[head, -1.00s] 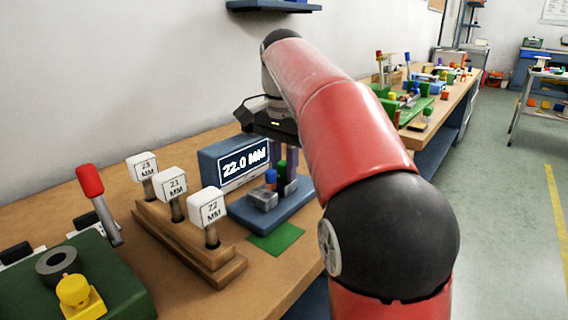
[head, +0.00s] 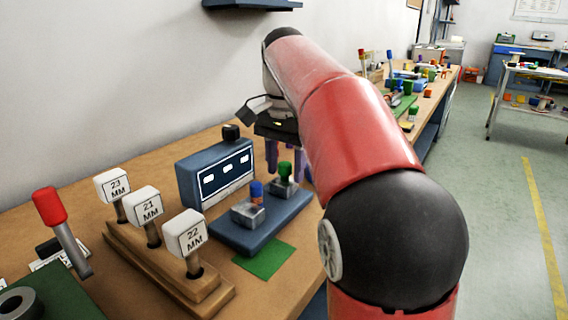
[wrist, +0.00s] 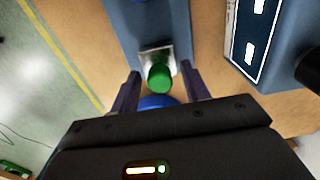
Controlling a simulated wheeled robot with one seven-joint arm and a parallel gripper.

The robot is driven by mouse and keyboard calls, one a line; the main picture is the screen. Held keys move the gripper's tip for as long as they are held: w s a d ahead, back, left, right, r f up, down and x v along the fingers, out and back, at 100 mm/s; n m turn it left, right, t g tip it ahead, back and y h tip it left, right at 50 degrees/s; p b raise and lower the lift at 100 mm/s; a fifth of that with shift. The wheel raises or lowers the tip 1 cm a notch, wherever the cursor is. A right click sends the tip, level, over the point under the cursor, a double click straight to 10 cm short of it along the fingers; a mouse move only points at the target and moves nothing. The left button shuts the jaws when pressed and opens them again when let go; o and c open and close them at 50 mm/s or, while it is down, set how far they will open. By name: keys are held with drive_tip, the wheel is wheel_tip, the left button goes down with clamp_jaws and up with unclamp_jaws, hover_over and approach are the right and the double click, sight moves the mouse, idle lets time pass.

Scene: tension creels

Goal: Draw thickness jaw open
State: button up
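The thickness gauge (head: 262,232) is a blue base with two grey jaw blocks, set a gap apart. The near jaw block (head: 248,214) carries a blue knob (head: 257,189). The far jaw block carries a green knob (head: 285,168). The gauge display (head: 228,177) shows dashes. My gripper (head: 287,176) is at the far jaw, its purple fingers apart. In the wrist view, the green knob (wrist: 159,76) lies between the open fingers, with visible space on both sides. The blue knob (wrist: 157,102) is partly hidden by my gripper's body.
A wooden rack (head: 165,271) holds white blocks marked 23, 21 and 22 MM, left of the gauge. A red-handled lever (head: 49,207) stands at the left. A green mat (head: 264,260) lies flat in front of the gauge. A second bench with parts stands behind.

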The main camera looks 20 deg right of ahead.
sight(285, 163)
drive_tip(key=shift+r+p, duration=0.55)
drive_tip(key=shift+r, duration=3.35)
